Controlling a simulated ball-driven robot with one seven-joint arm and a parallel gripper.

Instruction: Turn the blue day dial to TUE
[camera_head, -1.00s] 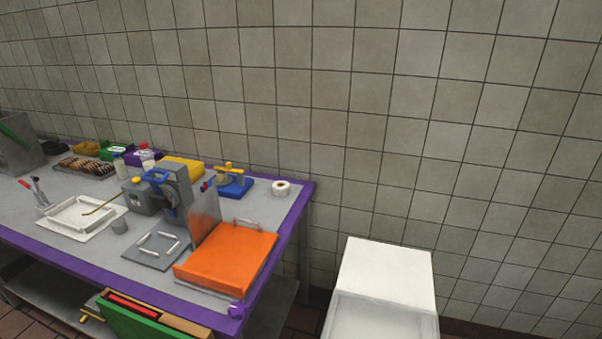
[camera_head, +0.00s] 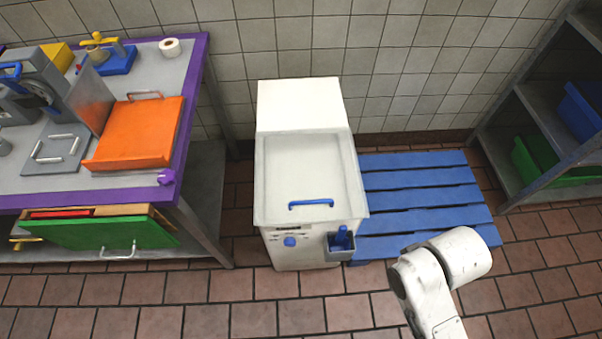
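No day lettering such as TUE is legible, so I cannot tell which blue part is the day dial. A small round blue knob (camera_head: 290,241) is on the front panel of the white chest (camera_head: 300,105), below its blue handle (camera_head: 311,203). A blue-based device (camera_head: 118,63) with a yellow handle stands at the back of the steel table, near a white tape roll (camera_head: 169,47). White links of my arm show at the lower right, well to the right of the chest. My gripper is out of view.
The purple-edged table (camera_head: 170,150) stands left, with an orange box (camera_head: 137,133) on it and an open green-fronted drawer (camera_head: 105,232) below. A blue pallet (camera_head: 420,190) lies right of the chest, before a shelf (camera_head: 535,95). The tiled floor in front is clear.

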